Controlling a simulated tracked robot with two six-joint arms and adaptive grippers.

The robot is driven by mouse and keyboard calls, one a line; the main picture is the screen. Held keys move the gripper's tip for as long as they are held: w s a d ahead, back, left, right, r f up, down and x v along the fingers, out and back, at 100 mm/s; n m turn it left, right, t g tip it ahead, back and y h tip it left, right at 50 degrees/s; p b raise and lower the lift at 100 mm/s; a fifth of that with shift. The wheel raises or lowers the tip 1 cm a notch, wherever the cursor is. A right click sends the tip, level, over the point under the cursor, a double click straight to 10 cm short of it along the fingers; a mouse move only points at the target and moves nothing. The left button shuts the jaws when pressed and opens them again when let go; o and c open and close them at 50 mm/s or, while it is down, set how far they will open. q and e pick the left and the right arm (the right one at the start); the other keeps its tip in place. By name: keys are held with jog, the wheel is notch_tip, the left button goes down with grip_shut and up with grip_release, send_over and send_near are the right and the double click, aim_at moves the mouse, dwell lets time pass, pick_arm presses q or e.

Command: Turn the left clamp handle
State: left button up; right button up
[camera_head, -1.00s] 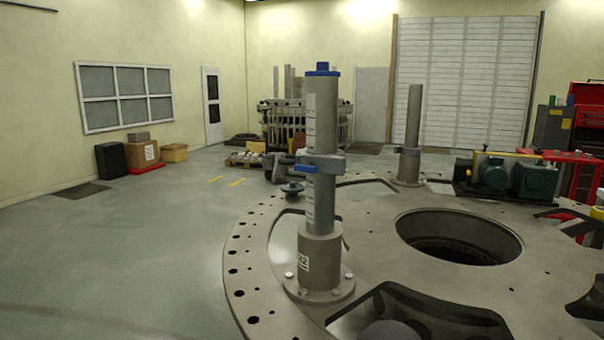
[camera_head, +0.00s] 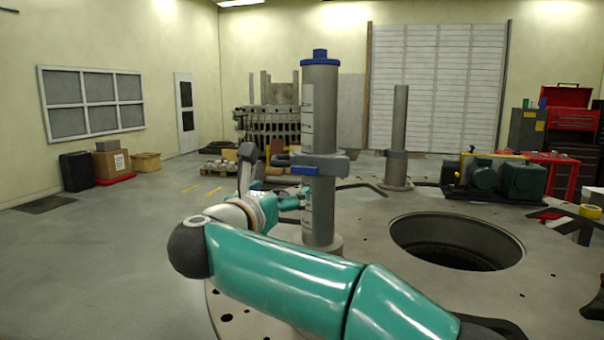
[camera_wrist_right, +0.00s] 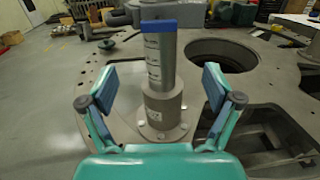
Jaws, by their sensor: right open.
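A grey post (camera_head: 318,115) with a blue cap and a scale stands on the round plate (camera_head: 372,225). A grey clamp (camera_head: 330,162) with a blue handle (camera_head: 304,170) sits around it at mid-height. In the right wrist view, the blue handle (camera_wrist_right: 159,25) faces the camera, above the post's bolted base. My left gripper is out of view.
A second post (camera_head: 398,120) with a clamp stands farther back. The plate has a large round hole (camera_head: 457,240). A green motor unit (camera_head: 500,176) and red cabinets (camera_head: 572,125) stand at right. The floor at left is clear up to the boxes (camera_head: 110,163).

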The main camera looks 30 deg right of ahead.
aim_at(303, 174)
jog(key=p+x, duration=0.4)
jog(key=x, duration=0.9)
jog(key=shift+w+p, duration=0.15)
jog(key=shift+p, duration=0.15)
jog(key=shift+w+d, duration=0.4)
jog(key=shift+d, duration=0.15)
jog(key=shift+c, duration=0.2)
jog(key=c, duration=1.1)
